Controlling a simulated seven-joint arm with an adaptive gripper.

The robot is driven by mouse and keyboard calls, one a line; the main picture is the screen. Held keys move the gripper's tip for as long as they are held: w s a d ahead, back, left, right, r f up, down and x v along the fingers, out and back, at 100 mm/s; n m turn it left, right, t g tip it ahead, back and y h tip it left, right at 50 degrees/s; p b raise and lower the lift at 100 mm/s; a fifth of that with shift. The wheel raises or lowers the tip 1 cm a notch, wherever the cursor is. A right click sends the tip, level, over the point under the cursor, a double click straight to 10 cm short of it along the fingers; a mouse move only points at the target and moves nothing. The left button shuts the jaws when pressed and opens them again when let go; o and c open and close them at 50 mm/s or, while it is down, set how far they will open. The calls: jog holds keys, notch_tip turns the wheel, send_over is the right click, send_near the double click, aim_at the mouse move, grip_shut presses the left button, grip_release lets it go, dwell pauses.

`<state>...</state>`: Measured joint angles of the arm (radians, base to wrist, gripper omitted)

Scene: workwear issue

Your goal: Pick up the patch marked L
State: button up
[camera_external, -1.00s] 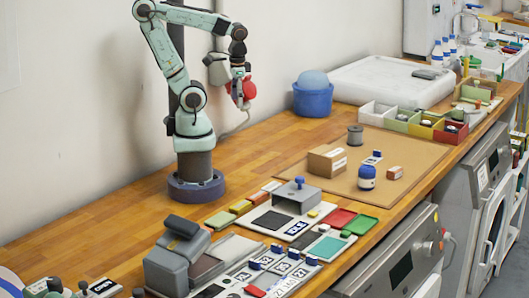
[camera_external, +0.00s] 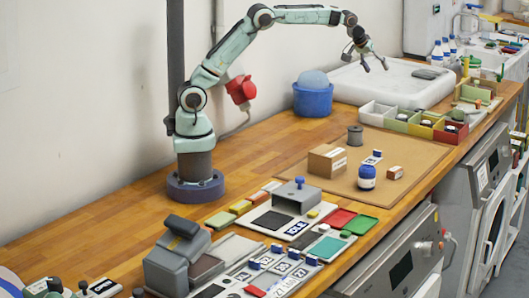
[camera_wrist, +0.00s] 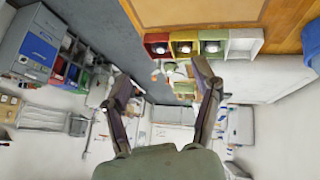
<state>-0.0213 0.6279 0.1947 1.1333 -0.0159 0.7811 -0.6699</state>
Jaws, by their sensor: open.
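I cannot make out which piece bears an L; the markings are too small to read. Small dark pieces with pale markings lie at the front of the bench, such as one by the grey press (camera_external: 297,229) and several on the long pale tray (camera_external: 262,277). My gripper (camera_external: 374,61) is in the air above the white basin's near side, high over the bench and far from those pieces. In the wrist view my gripper (camera_wrist: 162,74) has its two fingers spread, with nothing between them.
A row of white, green, yellow and red bins (camera_external: 450,133) stands at the back right; some hold dark round items. A brown mat (camera_external: 290,166) carries a cardboard box (camera_external: 327,160), a blue-and-white jar (camera_external: 366,177) and a grey spool (camera_external: 355,135). The white basin (camera_external: 350,82) and blue tub (camera_external: 312,101) stand behind.

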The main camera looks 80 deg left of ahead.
jog(key=w+a+f+g, duration=0.2)
jog(key=w+f, duration=0.2)
jog(key=f, duration=0.8)
jog(key=g, duration=0.1)
send_near(376, 151)
jog(key=shift+w+a+f+m+y, duration=0.1)
jog(key=shift+w+f+m+y, duration=0.2)
jog(key=shift+w+f, duration=0.6)
jog(key=shift+g, duration=0.3)
jog(key=x, duration=0.5)
jog(key=shift+s+f, duration=0.3)
jog(key=shift+f, duration=0.05)
jog(key=shift+x, duration=0.85)
jog(key=c, duration=0.8)
